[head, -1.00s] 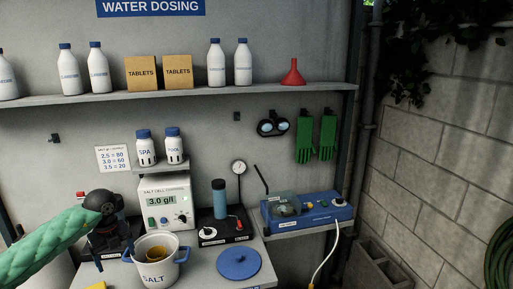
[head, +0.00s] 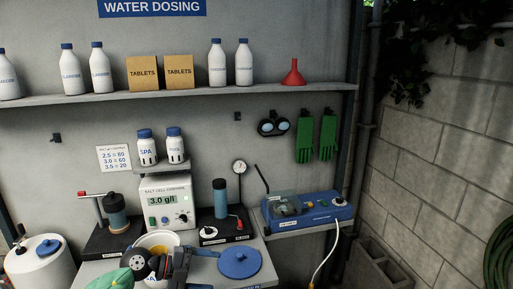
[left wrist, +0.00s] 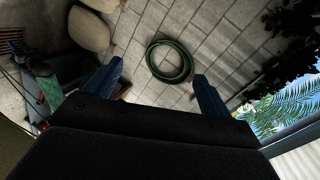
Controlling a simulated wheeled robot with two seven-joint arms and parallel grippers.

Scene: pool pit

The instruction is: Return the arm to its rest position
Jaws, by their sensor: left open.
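My left gripper (head: 196,268) is low in the head view, in front of the salt bucket (head: 144,240) and hiding much of it. Its green-sleeved arm (head: 112,280) comes in from the bottom left. In the left wrist view, the two blue fingers of the gripper (left wrist: 158,72) stand wide apart with nothing held between them. Beyond them lie paving and a coiled green hose (left wrist: 169,61). I do not see my right gripper.
The salt cell controller (head: 167,206) and a blue round lid (head: 239,263) are on the bench. A blue-topped device (head: 307,209) sits on a side shelf at right. A white drum (head: 40,268) stands at lower left. Bottles and tablet boxes (head: 143,73) line the upper shelf.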

